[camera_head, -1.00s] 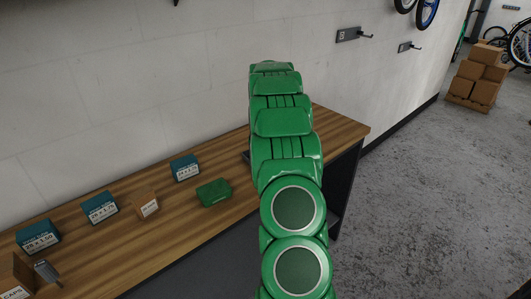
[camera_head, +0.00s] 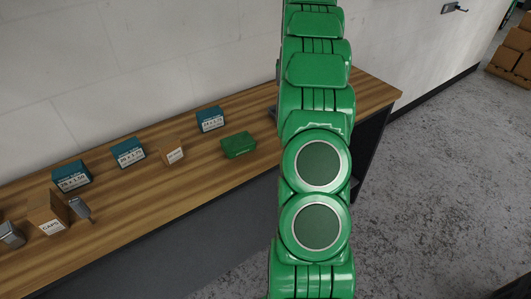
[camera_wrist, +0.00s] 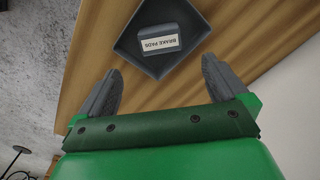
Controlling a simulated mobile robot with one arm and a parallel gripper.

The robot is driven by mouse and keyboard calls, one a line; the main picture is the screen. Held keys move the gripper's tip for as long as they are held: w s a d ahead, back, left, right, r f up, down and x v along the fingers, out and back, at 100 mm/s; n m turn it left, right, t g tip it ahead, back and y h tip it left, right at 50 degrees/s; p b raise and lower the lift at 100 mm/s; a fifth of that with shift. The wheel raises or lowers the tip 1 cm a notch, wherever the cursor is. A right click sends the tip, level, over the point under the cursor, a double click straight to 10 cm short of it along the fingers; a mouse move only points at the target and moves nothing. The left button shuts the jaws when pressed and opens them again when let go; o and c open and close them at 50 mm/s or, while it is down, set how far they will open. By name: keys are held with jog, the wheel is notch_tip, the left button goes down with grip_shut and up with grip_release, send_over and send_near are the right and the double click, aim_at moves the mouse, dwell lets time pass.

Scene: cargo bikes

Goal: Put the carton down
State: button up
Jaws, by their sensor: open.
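In the head view my green arm hides the tray and this carton, and the gripper is out of sight.
The wooden bench (camera_head: 250,190) carries teal boxes (camera_head: 210,119), a green case (camera_head: 238,145), a small brown box (camera_head: 175,152) and a CAPS box (camera_head: 47,213). A wall stands behind it. Stacked cardboard boxes (camera_head: 519,40) stand at right; grey floor is clear between.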

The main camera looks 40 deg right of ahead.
jog(key=s+a+r+n, duration=0.1)
jog(key=s+a+r, duration=0.25)
jog(key=a, duration=0.65)
jog(key=s+a+r+n, duration=0.2)
jog(key=s+a, duration=0.3)
jog(key=a, duration=0.4)
jog(key=s+a+r+n, duration=0.1)
jog(key=s+a+r, duration=0.25)
jog(key=a, duration=0.65)
jog(key=s+a+f+n, duration=0.1)
jog(key=s+a, duration=0.4)
jog(key=s, duration=0.4)
jog(key=s+a+f+n+g, duration=0.1)
jog(key=s+a, duration=0.4)
jog(key=s, duration=0.5)
jog(key=s+a+f+n, duration=0.3)
jog(key=s+a, duration=0.2)
jog(key=s, duration=0.5)
jog(key=shift+a+f+g, duration=0.2)
jog(key=shift+a+g, duration=0.2)
jog(key=shift+w, duration=0.15)
